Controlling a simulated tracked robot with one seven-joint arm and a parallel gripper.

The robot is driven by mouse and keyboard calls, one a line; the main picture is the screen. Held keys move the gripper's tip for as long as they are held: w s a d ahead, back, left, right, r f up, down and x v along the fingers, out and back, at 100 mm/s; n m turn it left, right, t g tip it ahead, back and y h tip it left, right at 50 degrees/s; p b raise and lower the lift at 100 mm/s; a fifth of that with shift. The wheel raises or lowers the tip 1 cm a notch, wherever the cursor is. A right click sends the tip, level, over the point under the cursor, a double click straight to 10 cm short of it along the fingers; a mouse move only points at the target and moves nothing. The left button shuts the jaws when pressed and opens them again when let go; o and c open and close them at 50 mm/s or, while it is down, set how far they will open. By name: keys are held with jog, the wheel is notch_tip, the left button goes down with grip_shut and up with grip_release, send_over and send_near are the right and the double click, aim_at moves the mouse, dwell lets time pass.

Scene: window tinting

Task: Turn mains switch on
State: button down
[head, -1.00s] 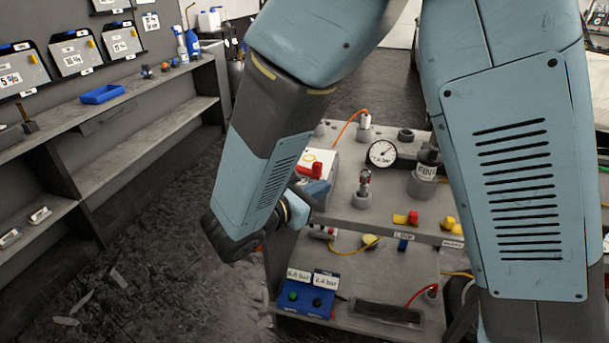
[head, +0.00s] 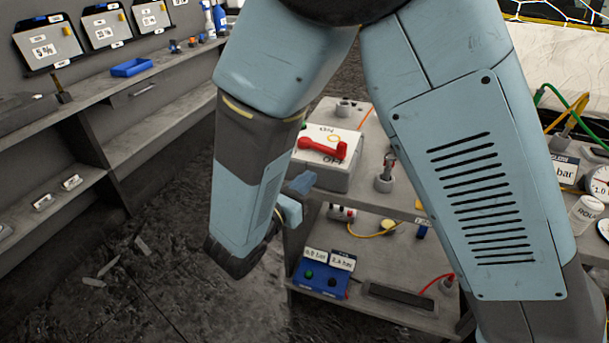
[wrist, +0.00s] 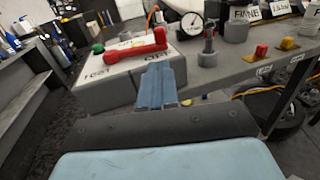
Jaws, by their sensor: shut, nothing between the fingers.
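The mains switch is a pale grey box (head: 325,172) with a red lever (head: 322,148) on its top, on the cart's upper shelf. "OFF" is readable beside the lever. In the wrist view the red lever (wrist: 136,47) lies across the top of the box (wrist: 108,95), with a green button (wrist: 98,48) at its left. My gripper (head: 302,183) is shut and empty, at the box's near lower side in the head view. In the wrist view my gripper's fingers (wrist: 157,84) point at the box just below the lever. I cannot tell whether they touch it.
A post-like fitting (head: 386,172) stands right of the box. The cart's lower shelf holds a blue two-button unit (head: 322,279). A wall shelf (head: 150,85) with a blue tray (head: 131,67) runs along the left. The floor between is mostly clear. My arm hides much of the cart.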

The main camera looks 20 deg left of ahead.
aim_at(339, 149)
jog(key=x, duration=1.2)
jog(key=shift+d, duration=0.1)
